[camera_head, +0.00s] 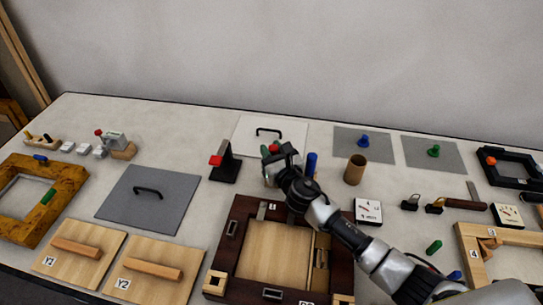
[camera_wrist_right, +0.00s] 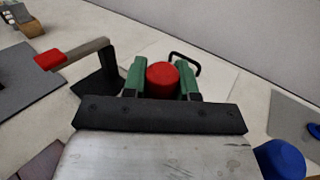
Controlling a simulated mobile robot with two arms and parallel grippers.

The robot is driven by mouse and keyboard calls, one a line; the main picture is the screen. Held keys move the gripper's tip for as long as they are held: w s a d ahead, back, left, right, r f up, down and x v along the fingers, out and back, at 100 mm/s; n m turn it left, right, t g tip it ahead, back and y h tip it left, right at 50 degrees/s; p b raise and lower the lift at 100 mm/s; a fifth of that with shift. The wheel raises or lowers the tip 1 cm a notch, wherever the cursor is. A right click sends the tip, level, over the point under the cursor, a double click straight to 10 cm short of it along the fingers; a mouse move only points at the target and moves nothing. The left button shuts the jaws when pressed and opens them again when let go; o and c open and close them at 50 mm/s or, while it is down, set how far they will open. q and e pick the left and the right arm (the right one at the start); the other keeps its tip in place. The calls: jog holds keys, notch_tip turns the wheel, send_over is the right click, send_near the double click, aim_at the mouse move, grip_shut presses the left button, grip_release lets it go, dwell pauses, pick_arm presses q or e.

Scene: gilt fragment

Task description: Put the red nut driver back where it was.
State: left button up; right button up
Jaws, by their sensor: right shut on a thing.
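My right gripper (camera_head: 272,154) reaches over the middle of the bench, its green fingers closed on the red nut driver (camera_wrist_right: 163,77). In the right wrist view only the driver's rounded red top shows between the fingers; its lower part is hidden. In the head view a small bit of red (camera_head: 274,147) shows at the gripper. I cannot tell whether the driver touches the bench. My left gripper is not in view.
A black stand (camera_head: 225,168) with a red-ended bar is left of the gripper. A blue cylinder (camera_head: 311,164) and a brown cup (camera_head: 355,169) stand to the right. A white panel with a black handle (camera_head: 268,131) lies behind. A dark wooden frame (camera_head: 240,222) lies in front.

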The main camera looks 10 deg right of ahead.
jog(key=shift+f, duration=0.4)
jog(key=shift+f, duration=0.15)
jog(key=o, duration=0.9)
jog(key=shift+o, duration=0.2)
